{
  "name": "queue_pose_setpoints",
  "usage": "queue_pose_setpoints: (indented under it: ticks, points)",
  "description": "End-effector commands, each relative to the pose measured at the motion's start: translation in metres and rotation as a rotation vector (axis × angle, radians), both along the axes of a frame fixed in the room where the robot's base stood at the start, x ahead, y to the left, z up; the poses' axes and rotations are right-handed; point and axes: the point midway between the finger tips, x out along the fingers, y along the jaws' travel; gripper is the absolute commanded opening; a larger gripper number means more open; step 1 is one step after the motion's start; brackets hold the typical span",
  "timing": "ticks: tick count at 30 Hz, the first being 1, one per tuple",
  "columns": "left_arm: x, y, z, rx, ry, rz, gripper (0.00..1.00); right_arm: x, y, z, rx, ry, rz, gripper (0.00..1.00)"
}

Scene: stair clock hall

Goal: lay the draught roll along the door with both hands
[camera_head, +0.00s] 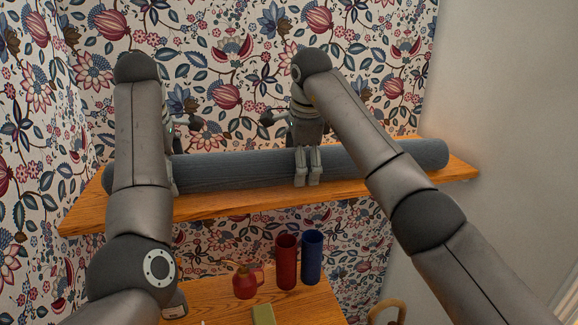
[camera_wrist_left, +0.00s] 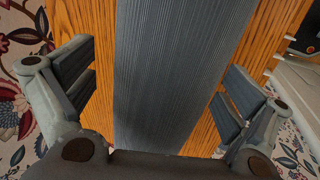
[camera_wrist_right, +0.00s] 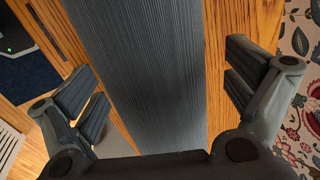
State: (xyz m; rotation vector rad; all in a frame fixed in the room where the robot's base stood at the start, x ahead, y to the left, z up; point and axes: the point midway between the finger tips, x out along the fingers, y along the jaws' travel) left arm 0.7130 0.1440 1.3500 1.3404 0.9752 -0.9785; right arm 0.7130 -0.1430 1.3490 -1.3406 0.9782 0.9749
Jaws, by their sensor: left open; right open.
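The draught roll (camera_head: 246,171) is a long grey-blue ribbed cylinder lying lengthwise on a wooden shelf (camera_head: 215,206). My left gripper (camera_head: 172,178) is at its left part, mostly hidden behind my own arm. In the left wrist view the left gripper (camera_wrist_left: 160,84) is open, with fingers on either side of the roll (camera_wrist_left: 165,65). My right gripper (camera_head: 307,172) is over the roll right of its middle. In the right wrist view the right gripper (camera_wrist_right: 163,87) is open, with the roll (camera_wrist_right: 140,65) between its fingers. No door can be made out.
Below the shelf, a wooden surface (camera_head: 215,296) holds a red spouted can (camera_head: 245,283), a red cylinder (camera_head: 286,262), a blue cylinder (camera_head: 312,257) and a green block (camera_head: 263,314). Flowered wallpaper stands behind, and a plain wall (camera_head: 500,110) on the right.

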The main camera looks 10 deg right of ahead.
Motion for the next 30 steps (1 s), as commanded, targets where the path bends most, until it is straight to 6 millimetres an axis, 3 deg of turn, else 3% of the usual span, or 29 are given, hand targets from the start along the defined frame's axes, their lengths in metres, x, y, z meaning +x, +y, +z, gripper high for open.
queue_pose_setpoints:
  ticks: [5,22,30]
  points:
    - [-0.0001,-0.0002,0.0003,0.000,0.000,0.000,0.95,-0.0002,0.0001,0.0005,0.000,0.000,0.000,0.95]
    - [-0.0002,0.0000,0.0004,0.000,0.001,0.000,0.22,0.0001,0.0002,0.0007,0.001,-0.001,0.000,0.22]
    - [-0.0002,0.0002,0.0022,0.001,-0.001,0.000,0.20,0.0004,0.0004,0.0026,0.001,-0.005,0.001,0.20]
